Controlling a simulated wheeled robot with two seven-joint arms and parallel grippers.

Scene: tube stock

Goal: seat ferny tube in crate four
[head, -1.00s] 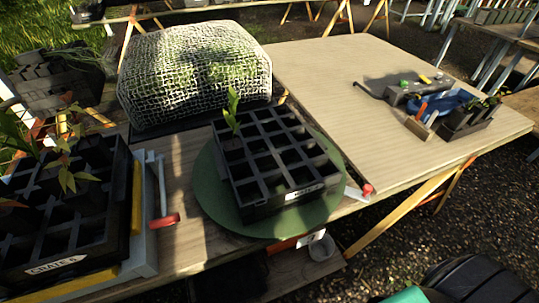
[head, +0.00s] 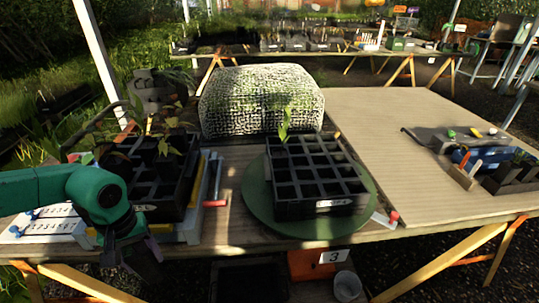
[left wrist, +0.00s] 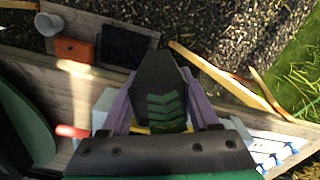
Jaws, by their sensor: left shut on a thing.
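My left gripper (head: 132,252) is at the front left, below the table's front edge in the head view. It is shut on a dark tapered tube (head: 146,268). In the left wrist view, the purple fingers of the gripper (left wrist: 163,100) clasp this tube (left wrist: 162,105), which has green fern-like chevrons. A black celled crate (head: 315,209) stands on a round green turntable (head: 258,206); its label is too small to read. One leafy seedling (head: 284,122) stands in its back row, and its other visible cells look empty. My right gripper is not in view.
Another black crate (head: 172,213) with several seedlings stands at left, partly behind my left arm. A red-tipped lever (head: 392,217) sits beside the turntable. A mesh-covered mound (head: 262,100) is behind. The right tabletop (head: 375,130) is mostly clear.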

